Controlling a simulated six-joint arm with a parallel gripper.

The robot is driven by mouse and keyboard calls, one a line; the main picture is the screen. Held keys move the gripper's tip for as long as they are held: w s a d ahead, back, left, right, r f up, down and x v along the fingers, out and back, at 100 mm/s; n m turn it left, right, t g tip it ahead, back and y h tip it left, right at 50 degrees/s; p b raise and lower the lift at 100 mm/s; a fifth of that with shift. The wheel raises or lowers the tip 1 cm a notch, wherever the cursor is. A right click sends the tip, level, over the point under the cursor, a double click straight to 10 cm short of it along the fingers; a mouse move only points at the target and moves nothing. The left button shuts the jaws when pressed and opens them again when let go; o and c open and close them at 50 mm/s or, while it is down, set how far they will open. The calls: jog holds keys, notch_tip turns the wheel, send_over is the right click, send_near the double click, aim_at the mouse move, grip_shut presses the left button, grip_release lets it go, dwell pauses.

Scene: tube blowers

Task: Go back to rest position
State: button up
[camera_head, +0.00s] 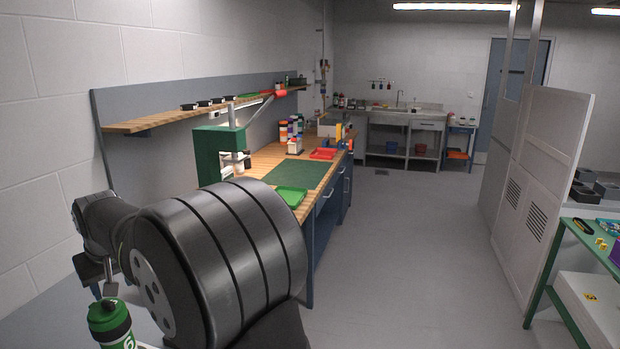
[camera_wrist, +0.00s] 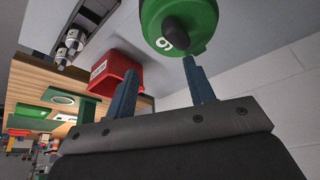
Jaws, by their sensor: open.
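My gripper shows in the wrist view (camera_wrist: 160,66) with its two blue fingers spread apart and nothing between them. A green bottle with a dark tip and a white 6 (camera_wrist: 196,22) is just past the fingertips, at the top of that view. The right fingertip is close to its lower edge; I cannot tell if they touch. In the head view a green bottle (camera_head: 110,320) stands at the bottom left, with a green cap, a black band and a 6. My arm's large dark link fills the lower left, and the fingers are hard to make out there.
A wooden workbench with a green mat (camera_head: 282,183), a green tray (camera_head: 291,196) and a red tray (camera_head: 323,154) runs along the left wall under a shelf (camera_head: 205,109). A red bin (camera_wrist: 115,75) shows in the wrist view. The grey floor (camera_head: 410,250) is clear.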

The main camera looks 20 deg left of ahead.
jog(key=shift+w+a+n+g, duration=0.15)
jog(key=shift+a+n+g, duration=0.2)
jog(key=shift+n, duration=0.5)
jog(key=shift+w+a+n+g, duration=0.1)
jog(key=shift+a+n+g, duration=0.2)
jog(key=shift+n, duration=0.6)
jog(key=shift+w+a+n+g, duration=0.15)
jog(key=shift+a+n+g, duration=0.2)
jog(key=shift+n, duration=0.5)
jog(key=shift+s+d+m+t, duration=0.25)
jog(key=shift+d+m+t, duration=0.2)
jog(key=shift+m, duration=0.7)
jog(key=shift+s+d+m+t, duration=0.2)
jog(key=shift+d+m+t, duration=0.2)
jog(key=shift+m, duration=0.8)
jog(key=shift+s+d+m+t, duration=0.25)
jog(key=shift+d+m+t, duration=0.2)
jog(key=shift+m, duration=0.7)
